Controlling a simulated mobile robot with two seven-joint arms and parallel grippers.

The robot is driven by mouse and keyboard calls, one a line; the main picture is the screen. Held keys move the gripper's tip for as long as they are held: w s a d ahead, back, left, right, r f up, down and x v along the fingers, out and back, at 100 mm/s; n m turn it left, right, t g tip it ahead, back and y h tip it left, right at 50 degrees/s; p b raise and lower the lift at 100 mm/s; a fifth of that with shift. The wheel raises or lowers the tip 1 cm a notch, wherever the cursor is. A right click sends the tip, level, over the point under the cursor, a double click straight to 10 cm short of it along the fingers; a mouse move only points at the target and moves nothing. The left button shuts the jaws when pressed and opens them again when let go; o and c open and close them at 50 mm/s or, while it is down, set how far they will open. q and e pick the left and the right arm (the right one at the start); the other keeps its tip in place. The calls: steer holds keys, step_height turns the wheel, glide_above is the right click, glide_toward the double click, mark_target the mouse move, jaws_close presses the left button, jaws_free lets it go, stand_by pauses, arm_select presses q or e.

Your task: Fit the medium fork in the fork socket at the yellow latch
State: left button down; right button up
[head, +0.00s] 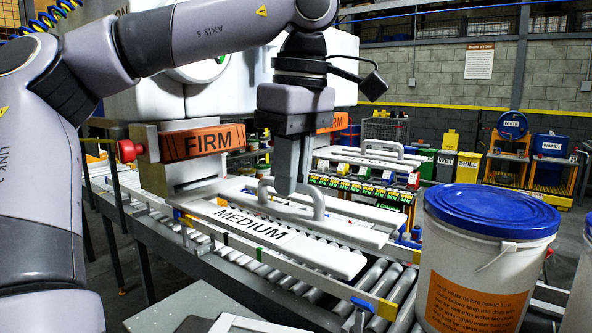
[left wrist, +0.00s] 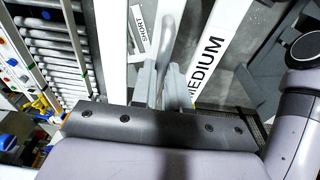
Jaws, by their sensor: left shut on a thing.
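The medium fork has white flat tines, one marked MEDIUM (head: 262,232), and a grey arched handle (head: 318,203). My left gripper (head: 287,188) points down and is shut on this handle. The fork appears level above the roller conveyor; I cannot tell its exact clearance. In the left wrist view the MEDIUM tine (left wrist: 222,40) lies right of my left gripper (left wrist: 165,85), with the handle between the fingers. I cannot make out the fork socket or the yellow latch for certain. My right gripper is not in view.
A roller conveyor (head: 372,283) runs below the fork. A white pail (head: 480,265) with a blue lid stands close at right. A grey block with an orange FIRM plate (head: 205,140) is behind left. A SHORT label (left wrist: 139,30) shows below in the left wrist view.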

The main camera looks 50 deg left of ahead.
arm_select(q)
steer(key=shift+s+a, duration=0.2)
steer(key=shift+a, duration=0.45)
steer(key=shift+s+a, duration=0.15)
steer(key=shift+a, duration=0.5)
steer(key=c, duration=1.1)
jaws_free()
steer(key=shift+o, duration=0.2)
steer(key=shift+d+r, duration=0.2)
steer(key=shift+r, duration=1.6)
steer(key=shift+d+r, duration=0.2)
steer(key=shift+r, duration=1.6)
